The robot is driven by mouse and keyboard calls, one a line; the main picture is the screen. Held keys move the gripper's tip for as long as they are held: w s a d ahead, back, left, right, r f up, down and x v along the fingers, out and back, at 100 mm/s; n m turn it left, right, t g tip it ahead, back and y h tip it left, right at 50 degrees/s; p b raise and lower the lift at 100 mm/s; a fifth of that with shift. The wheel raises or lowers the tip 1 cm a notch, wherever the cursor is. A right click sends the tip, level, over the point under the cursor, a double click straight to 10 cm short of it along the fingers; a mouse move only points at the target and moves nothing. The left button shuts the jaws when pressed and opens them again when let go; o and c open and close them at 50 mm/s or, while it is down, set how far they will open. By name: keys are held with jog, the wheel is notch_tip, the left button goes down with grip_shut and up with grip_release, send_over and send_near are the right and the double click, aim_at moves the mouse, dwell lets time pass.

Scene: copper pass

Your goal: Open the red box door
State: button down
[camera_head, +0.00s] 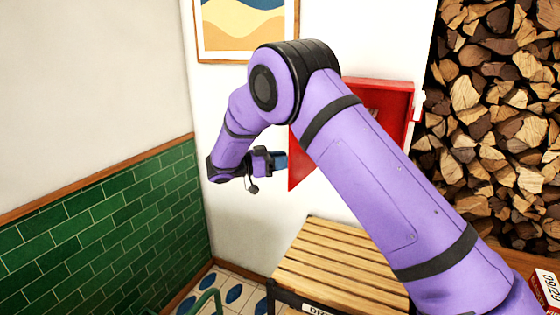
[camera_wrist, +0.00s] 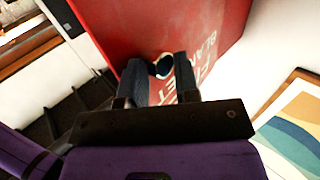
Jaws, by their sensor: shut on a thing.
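The red box (camera_head: 395,95) is mounted on the white wall, partly hidden behind my arm in the head view. Its red door (camera_head: 298,168) stands swung out from the box toward the left. In the wrist view the red door face (camera_wrist: 185,25) carries white lettering, partly covered by a finger. My gripper (camera_head: 279,160) is at the door's outer side. In the wrist view its two dark fingers are closed around a small round knob (camera_wrist: 162,65) on the door face. The box's inside is mostly hidden by my arm.
A slatted wooden bench top (camera_head: 335,262) stands below the box. Stacked firewood (camera_head: 500,110) fills the right. A framed picture (camera_head: 245,30) hangs above my gripper. Green wall tiles (camera_head: 110,220) line the left wall. A red block-like item with a date (camera_head: 547,285) sits at lower right.

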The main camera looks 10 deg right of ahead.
jog(key=shift+w+d+r, duration=0.1)
jog(key=shift+w+d, duration=0.05)
jog(key=shift+d, duration=0.25)
jog(key=shift+w+d+r, duration=0.1)
jog(key=shift+w+d, duration=0.05)
jog(key=shift+d, duration=0.25)
jog(key=c, duration=0.9)
grip_release()
jog(key=shift+d, duration=0.25)
jog(key=a, duration=0.7)
jog(key=s+a, duration=0.1)
jog(key=a, duration=0.3)
jog(key=shift+a+f, duration=0.2)
jog(key=shift+a, duration=0.05)
